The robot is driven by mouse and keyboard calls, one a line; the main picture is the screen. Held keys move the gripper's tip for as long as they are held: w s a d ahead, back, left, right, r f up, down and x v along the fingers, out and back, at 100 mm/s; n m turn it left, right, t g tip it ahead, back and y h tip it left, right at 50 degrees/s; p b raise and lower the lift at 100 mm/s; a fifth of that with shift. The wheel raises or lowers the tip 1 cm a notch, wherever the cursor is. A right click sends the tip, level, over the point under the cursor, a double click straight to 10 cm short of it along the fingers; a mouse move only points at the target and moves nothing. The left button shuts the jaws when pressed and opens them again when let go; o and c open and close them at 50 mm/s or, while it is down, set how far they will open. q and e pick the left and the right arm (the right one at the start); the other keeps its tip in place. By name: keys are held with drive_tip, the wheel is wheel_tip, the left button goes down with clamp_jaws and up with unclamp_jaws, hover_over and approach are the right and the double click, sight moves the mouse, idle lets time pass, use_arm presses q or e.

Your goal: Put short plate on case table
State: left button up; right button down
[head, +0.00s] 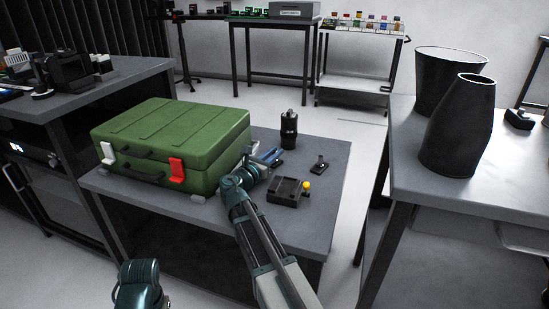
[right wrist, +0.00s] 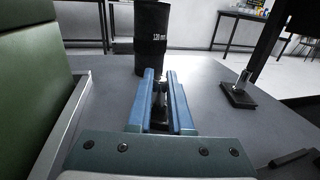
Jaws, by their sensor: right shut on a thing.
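The case table (head: 335,152) is the grey table bearing a green case (head: 170,135). My right gripper (head: 272,156) is over this table, just right of the case. In the right wrist view its blue fingers (right wrist: 161,100) are closed on a small dark piece with a metal post (right wrist: 160,88). It seems to be the short plate; its base is mostly hidden, and I cannot tell whether it touches the table. A similar small dark plate with a post (head: 320,165) stands on the table to the right, also in the right wrist view (right wrist: 238,95). My left gripper is out of view.
A black cylinder (head: 289,130) stands behind the gripper, near the fingertips in the right wrist view (right wrist: 152,38). A dark box with a yellow knob (head: 286,192) sits in front. The right table (head: 500,195) holds two dark vessels. Tabletop around the second plate is clear.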

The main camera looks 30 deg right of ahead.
drive_tip(key=c, duration=1.3)
unclamp_jaws()
drive_tip(key=shift+f, duration=0.15)
drive_tip(key=o, duration=0.5)
drive_tip(key=shift+r, duration=0.2)
drive_tip(key=v, duration=1.2)
